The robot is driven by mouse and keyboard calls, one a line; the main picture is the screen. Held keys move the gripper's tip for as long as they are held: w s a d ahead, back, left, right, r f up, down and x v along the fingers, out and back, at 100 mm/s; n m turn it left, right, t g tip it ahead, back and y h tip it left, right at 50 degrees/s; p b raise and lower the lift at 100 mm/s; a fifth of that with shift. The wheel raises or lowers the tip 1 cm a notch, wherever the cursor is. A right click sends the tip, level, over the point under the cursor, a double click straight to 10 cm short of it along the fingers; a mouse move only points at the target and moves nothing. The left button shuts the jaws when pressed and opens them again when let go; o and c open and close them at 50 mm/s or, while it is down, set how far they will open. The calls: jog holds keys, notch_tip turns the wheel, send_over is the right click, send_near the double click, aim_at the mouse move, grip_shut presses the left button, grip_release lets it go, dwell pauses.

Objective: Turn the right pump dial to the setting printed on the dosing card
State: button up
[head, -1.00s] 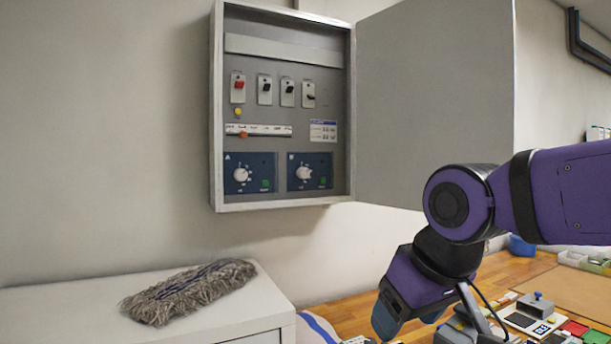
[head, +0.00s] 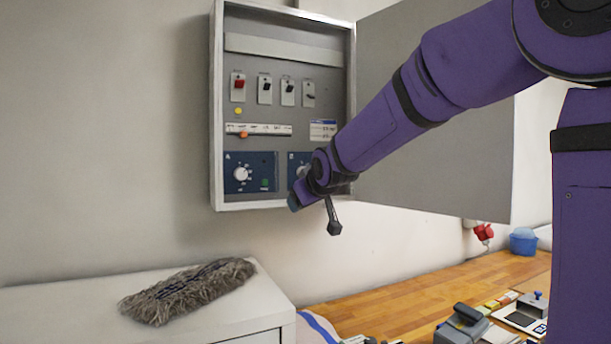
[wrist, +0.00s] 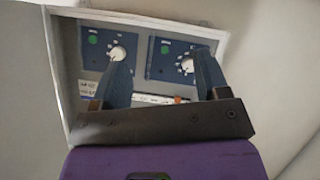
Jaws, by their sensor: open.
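The right pump dial, a white knob on a blue plate, is mostly behind my arm in the head view, with a sliver of knob (head: 301,171) showing. The wrist view looks upside down, so this dial (wrist: 118,53) is at upper left there, just beyond one fingertip. The left dial (head: 241,174) is clear in the head view; in the wrist view it is partly behind the other finger. The dosing card (head: 322,129) is partly covered by my arm; its print is too small to read. My gripper (wrist: 162,60) is open and empty in front of the panel.
The grey cabinet (head: 217,130) has its door (head: 440,160) open to the right. Switches (head: 264,89) and an orange slider (head: 244,134) sit above the dials. A mop head (head: 188,290) lies on the white cabinet (head: 60,305); a cluttered wooden bench is at right.

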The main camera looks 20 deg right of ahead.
jog(key=w+d+r+t, duration=0.2)
jog(key=w+d+t, duration=0.1)
jog(key=w+d, duration=0.4)
jog(key=w+d+r+t, duration=0.25)
jog(key=w+d, duration=0.25)
jog(key=w, duration=1.5)
jog(key=shift+d+f, duration=0.25)
jog(key=shift+d, duration=0.05)
jog(key=c, duration=0.9)
